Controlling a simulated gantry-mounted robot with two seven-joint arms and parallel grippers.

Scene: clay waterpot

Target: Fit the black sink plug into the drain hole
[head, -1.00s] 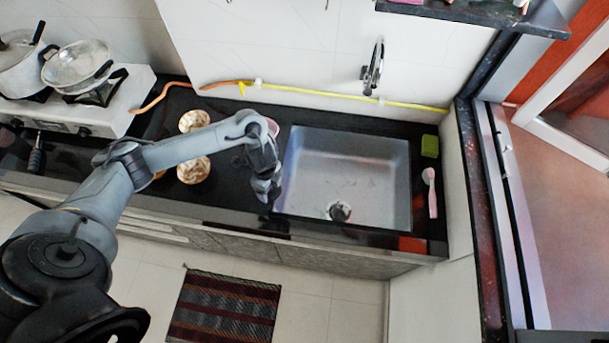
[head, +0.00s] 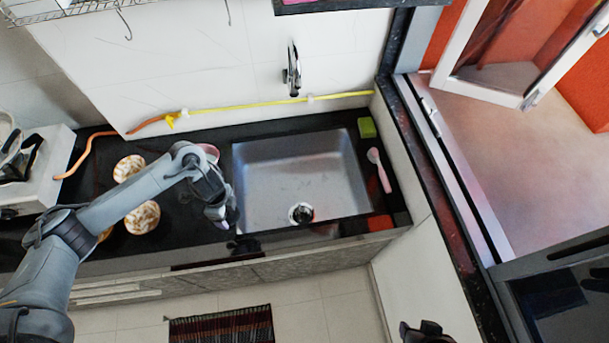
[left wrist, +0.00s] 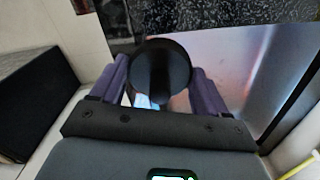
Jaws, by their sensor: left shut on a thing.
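The black sink plug (left wrist: 160,75) is round and dark and sits between the purple-padded fingers in the left wrist view. My left gripper (left wrist: 158,88) is shut on it. In the head view, my left gripper (head: 228,220) is at the left front corner of the grey sink (head: 285,180), above the black counter. The plug cannot be made out clearly there. The drain hole (head: 301,213) shows as a dark round opening with a pale rim near the sink's front, to the right of the gripper. A dark part at the bottom right (head: 425,332) looks like my right gripper; its jaws are unclear.
A pink brush (head: 380,170) and a green sponge (head: 367,128) lie right of the sink. The tap (head: 292,70) is on the back wall, above a yellow hose (head: 250,104). The sink basin looks clear.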

